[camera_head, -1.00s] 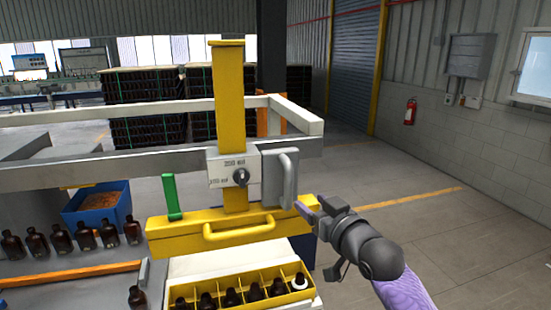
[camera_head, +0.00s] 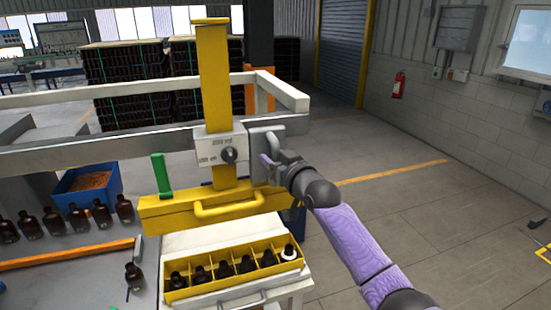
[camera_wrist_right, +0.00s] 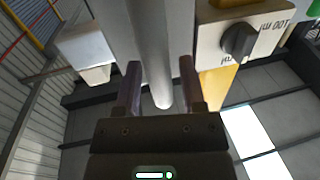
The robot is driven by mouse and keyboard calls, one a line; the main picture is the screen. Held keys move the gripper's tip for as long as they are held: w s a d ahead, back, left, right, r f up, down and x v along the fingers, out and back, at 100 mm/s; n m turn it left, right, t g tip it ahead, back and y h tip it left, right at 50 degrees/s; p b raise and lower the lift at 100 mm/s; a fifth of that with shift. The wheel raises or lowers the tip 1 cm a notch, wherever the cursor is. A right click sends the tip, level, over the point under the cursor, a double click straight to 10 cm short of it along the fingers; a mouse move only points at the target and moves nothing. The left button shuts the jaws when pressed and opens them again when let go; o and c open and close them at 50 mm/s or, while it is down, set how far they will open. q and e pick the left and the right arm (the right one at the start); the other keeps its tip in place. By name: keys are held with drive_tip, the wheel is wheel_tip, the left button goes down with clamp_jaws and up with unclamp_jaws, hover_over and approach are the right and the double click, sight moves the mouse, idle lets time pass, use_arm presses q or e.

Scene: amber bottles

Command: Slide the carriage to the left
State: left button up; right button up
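The carriage, a yellow upright post (camera_head: 213,75) with a white knob plate (camera_head: 208,150) and a yellow lower bar (camera_head: 165,215), sits near the right end of a grey rail (camera_head: 90,153). A grey vertical handle (camera_head: 268,143) is on its right side. My right gripper (camera_head: 270,165) is at this handle. In the right wrist view, the handle bar (camera_wrist_right: 160,70) lies between the two fingers of my right gripper (camera_wrist_right: 160,90), which stand apart with small gaps beside it. The dial (camera_wrist_right: 238,40) shows to the right there. My left gripper is not in view.
A yellow divided crate (camera_head: 222,290) with several amber bottles stands below the carriage. More bottles (camera_head: 52,220) stand at left by an orange strip (camera_head: 60,258) and a blue bin (camera_head: 75,198). A green lever (camera_head: 161,175) rises from the bar. The floor at right is mostly clear.

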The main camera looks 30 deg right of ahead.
clamp_jaws()
idle(1.2)
